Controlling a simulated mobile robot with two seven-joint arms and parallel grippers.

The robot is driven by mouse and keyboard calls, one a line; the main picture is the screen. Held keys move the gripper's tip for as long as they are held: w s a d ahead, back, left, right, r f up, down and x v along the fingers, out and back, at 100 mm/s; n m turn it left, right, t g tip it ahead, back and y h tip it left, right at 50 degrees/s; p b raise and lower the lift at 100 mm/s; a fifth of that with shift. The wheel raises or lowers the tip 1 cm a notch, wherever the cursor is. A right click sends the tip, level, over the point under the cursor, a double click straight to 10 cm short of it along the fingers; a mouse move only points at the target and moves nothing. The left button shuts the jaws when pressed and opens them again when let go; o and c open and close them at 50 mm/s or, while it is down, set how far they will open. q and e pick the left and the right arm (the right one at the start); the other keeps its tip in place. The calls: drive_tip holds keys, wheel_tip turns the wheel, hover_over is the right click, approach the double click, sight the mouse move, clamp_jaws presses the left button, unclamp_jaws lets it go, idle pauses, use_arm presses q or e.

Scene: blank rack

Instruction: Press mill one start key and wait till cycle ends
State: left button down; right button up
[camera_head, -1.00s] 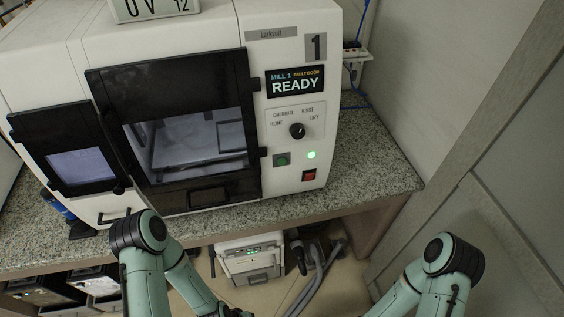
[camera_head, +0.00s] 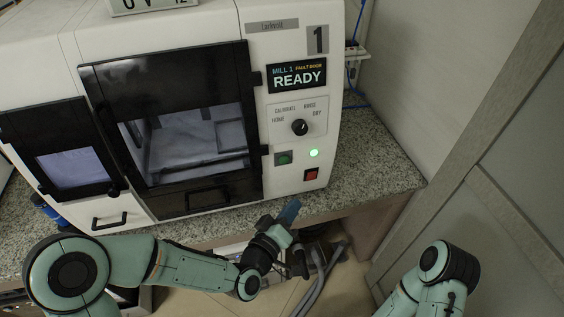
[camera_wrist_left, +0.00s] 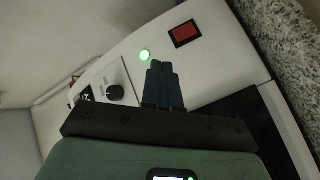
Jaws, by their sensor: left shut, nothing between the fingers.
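Mill one (camera_head: 290,30) is a white machine with a large "1". Its display (camera_head: 297,77) reads "MILL 1", "FAULT DOOR" and "READY". The green key (camera_head: 284,158) is on the front panel, left of a lit green lamp (camera_head: 314,153) and above the red key (camera_head: 311,174). My left gripper (camera_head: 291,207) is shut and empty, below and apart from the keys. In the left wrist view its fingers (camera_wrist_left: 161,72) point toward the panel, with the lamp (camera_wrist_left: 145,55) and red key (camera_wrist_left: 185,34) beyond; the green key is not visible there. My right gripper is out of view.
A rotary knob (camera_head: 299,127) sits above the keys. The mill's dark-framed window door (camera_head: 200,195) is closed, left of the panel. The granite counter (camera_head: 375,165) is bare to the right. Hoses (camera_head: 318,270) stand under the counter.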

sight(284, 160)
use_arm(q)
drive_tip(key=shift+t+h, duration=0.4)
drive_tip(key=shift+t, duration=0.1)
drive_tip(key=r, duration=0.2)
drive_tip(key=d+r, duration=0.1)
drive_tip(key=r, duration=0.1)
drive_tip(key=shift+s+r, duration=0.1)
drive_tip(key=shift+s, duration=0.15)
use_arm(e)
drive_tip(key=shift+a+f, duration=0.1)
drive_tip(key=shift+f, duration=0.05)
use_arm(q)
drive_tip(key=shift+w+a, duration=0.1)
drive_tip(key=shift+w, duration=0.05)
drive_tip(key=w+a+p, duration=0.2)
drive_tip(key=w, duration=0.6)
drive_tip(key=shift+a+f+p, duration=0.25)
drive_tip(key=shift+a+p, duration=0.05)
drive_tip(key=shift+a, duration=0.05)
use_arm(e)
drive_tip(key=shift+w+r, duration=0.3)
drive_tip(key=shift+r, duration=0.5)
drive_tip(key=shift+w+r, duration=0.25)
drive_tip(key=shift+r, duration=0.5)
use_arm(q)
drive_tip(key=shift+w, duration=0.1)
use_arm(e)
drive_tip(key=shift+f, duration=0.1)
